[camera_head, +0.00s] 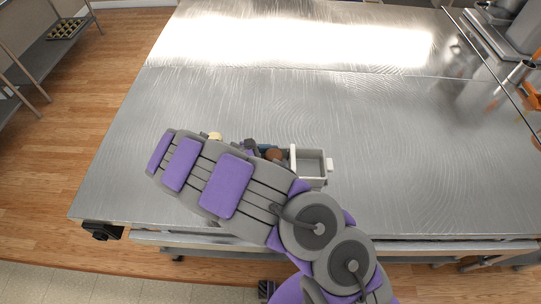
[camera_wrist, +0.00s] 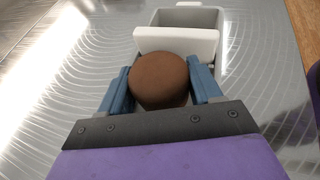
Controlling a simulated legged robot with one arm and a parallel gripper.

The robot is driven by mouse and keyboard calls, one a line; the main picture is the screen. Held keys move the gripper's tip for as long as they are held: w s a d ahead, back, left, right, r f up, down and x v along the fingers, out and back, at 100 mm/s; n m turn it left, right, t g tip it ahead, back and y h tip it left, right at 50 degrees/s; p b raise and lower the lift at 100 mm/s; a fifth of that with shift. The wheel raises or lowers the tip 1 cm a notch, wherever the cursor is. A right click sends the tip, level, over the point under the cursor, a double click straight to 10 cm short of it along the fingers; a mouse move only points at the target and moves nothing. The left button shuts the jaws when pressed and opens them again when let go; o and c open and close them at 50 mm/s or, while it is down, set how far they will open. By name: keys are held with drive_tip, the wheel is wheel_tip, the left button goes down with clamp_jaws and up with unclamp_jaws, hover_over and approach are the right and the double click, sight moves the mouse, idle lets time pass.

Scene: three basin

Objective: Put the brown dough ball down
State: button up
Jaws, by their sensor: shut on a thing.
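The brown dough ball (camera_wrist: 160,80) sits between the two blue fingers of my gripper (camera_wrist: 163,84), which is shut on it. In the head view the ball (camera_head: 273,155) shows just past my arm, left of a small grey basin (camera_head: 326,167) with a white rim. In the wrist view the basin's white wall (camera_wrist: 180,41) stands right beyond the ball, with the open, empty-looking compartment (camera_wrist: 190,19) behind it. The ball's underside is hidden, so I cannot tell whether it touches anything.
A pale ball-like thing (camera_head: 215,136) shows at the far edge of my arm. The metal table (camera_head: 400,130) is clear to the right and beyond the basin. Metal equipment (camera_head: 510,30) stands at the table's back right. My arm hides part of the table's near left.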

drive_tip(key=shift+d, duration=0.2)
drive_tip(key=o, duration=0.9)
drive_tip(key=shift+d, duration=0.15)
drive_tip(key=shift+o, duration=1)
drive_tip(key=shift+a, duration=0.35)
drive_tip(key=shift+a+r, duration=0.1)
drive_tip(key=shift+r, duration=0.6)
drive_tip(key=p+v, duration=0.1)
drive_tip(key=v, duration=1)
drive_tip(key=shift+s+a+p, duration=0.15)
drive_tip(key=shift+a+p, duration=0.1)
drive_tip(key=shift+p, duration=0.1)
drive_tip(key=shift+r, duration=0.1)
